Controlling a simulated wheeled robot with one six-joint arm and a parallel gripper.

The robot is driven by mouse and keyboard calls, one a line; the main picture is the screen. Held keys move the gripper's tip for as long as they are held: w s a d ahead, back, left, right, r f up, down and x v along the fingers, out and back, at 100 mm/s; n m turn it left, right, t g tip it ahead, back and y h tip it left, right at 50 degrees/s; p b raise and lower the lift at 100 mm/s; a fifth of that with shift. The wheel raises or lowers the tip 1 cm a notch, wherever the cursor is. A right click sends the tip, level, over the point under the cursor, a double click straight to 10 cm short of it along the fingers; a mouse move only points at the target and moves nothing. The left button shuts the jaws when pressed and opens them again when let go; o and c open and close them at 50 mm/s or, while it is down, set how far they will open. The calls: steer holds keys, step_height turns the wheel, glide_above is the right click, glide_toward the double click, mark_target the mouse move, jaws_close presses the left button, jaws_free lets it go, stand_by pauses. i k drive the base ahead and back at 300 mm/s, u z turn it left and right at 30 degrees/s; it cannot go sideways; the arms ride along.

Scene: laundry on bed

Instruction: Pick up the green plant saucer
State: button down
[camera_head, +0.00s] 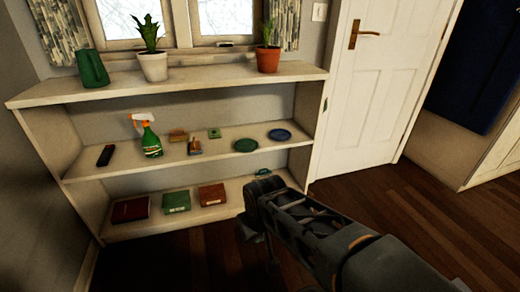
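The green plant saucer (246,145) lies flat on the middle shelf, toward its right end. A blue saucer (280,135) lies just to its right and slightly farther back. My gripper (254,236) hangs in front of the shelf unit at the lower right, below and apart from the green saucer. It looks dark and points downward. Its fingers are too dark to tell whether they are open or shut. My arm hides part of the bottom shelf's right end.
A spray bottle (150,137), a dark remote (105,155) and small items share the middle shelf. Boxes lie below. A white door (378,90) stands right; wooden floor is clear there.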

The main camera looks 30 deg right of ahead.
mark_target(243, 145)
steer(key=u, duration=0.55)
steer(key=i, duration=1.35)
steer(key=z, duration=0.75)
steer(key=i, duration=0.3)
steer(key=z, duration=0.4)
